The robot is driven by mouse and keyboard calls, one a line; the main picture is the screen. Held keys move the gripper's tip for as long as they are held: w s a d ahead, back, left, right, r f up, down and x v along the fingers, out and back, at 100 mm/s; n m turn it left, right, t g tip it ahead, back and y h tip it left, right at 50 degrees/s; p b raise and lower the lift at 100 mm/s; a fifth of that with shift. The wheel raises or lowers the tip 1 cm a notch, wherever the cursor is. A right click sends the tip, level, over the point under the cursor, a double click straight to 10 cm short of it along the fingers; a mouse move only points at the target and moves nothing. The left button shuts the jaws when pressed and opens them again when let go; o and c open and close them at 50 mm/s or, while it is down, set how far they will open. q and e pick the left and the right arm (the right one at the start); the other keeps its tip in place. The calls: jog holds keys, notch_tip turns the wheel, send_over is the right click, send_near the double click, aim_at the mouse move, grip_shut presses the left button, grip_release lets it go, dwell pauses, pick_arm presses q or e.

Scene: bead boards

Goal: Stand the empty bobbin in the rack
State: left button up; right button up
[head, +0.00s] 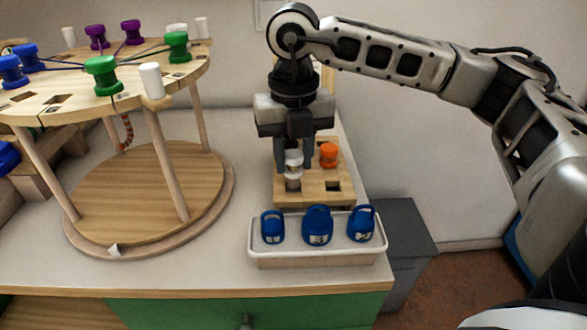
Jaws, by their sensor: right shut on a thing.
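My right gripper (293,160) comes down from above and is shut on a white, empty bobbin (293,158). The bobbin is held upright over the front left part of the wooden rack (310,201). I cannot tell whether its lower end is in a hole or just above the board. An orange bobbin (328,154) stands in the rack to the right of the gripper. A dark square hole shows at the rack's front right. The gripper hides part of the rack's back left. My left gripper is not in view.
A white tray (318,258) with blue numbered weights (317,226) stands in front of the rack. At left, a round two-level wooden stand (150,200) carries green (102,76), purple (132,32), blue and white bobbins or pegs, with blue thread between some. Bare tabletop lies between stand and rack.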

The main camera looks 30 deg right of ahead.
aim_at(294, 169)
jog(key=shift+f, duration=1.5)
jog(key=shift+f, duration=0.15)
jog(key=o, duration=1)
jog(key=shift+r, duration=0.25)
notch_tip(294, 169, up, 12)
jog(key=shift+f+p, duration=0.1)
jog(key=shift+p, duration=0.35)
